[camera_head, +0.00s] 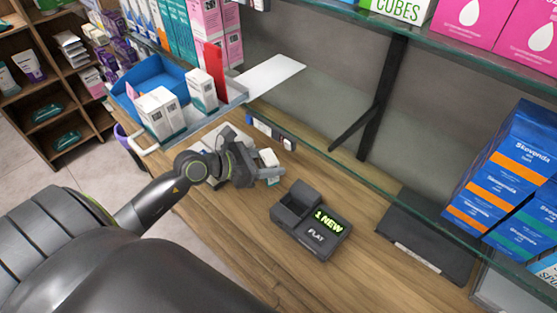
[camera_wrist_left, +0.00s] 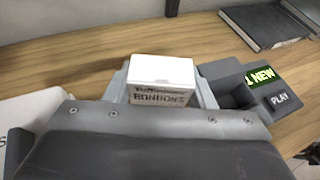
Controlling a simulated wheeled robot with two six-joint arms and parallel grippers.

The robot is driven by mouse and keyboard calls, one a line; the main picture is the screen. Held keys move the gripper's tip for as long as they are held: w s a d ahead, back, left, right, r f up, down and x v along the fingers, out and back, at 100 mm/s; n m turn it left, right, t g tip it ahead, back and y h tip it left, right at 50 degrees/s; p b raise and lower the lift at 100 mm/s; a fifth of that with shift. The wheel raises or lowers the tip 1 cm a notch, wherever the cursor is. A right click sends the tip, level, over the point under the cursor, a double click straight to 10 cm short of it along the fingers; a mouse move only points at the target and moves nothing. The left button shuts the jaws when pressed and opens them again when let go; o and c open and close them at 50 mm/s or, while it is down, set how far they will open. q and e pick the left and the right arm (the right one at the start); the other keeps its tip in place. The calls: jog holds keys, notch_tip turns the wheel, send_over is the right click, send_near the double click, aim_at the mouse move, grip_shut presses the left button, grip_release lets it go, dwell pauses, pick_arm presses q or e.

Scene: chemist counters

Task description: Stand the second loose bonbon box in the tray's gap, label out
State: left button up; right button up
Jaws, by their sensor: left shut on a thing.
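My left gripper (camera_head: 272,172) is shut on a small white box (camera_wrist_left: 163,72) lettered "BONBONS", held over the wooden counter. In the left wrist view the box's blank top and lettered side show between the fingers; its lower part is hidden. In the head view a bit of the white box (camera_head: 268,158) shows at the fingers. A pale tray (camera_head: 198,124) at the upper left holds white boxes (camera_head: 158,113) standing together and another white box (camera_head: 202,90) apart, with a space between them. Their labels are too small to read. My right gripper is not in view.
A blue bin (camera_head: 150,77) and an upright red piece (camera_head: 213,72) stand by the tray. A black device (camera_head: 310,222) reading "1 NEW" and "PLAY" is right of my gripper. A glass shelf edge and black bracket (camera_head: 380,95) overhang the counter. A dark flat slab (camera_head: 425,238) lies right.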

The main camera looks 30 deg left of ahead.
pick_arm(q)
jog(key=w+f, duration=0.1)
jog(key=w, duration=0.1)
jog(key=w+f+p, duration=0.1)
jog(key=shift+w+d+f, duration=0.2)
jog(key=shift+d+f, duration=0.1)
jog(key=shift+f, duration=0.45)
jog(key=shift+f, duration=0.1)
jog(key=shift+f, duration=0.15)
jog(key=o, duration=1)
jog(key=shift+c, duration=0.2)
jog(key=shift+r, duration=0.2)
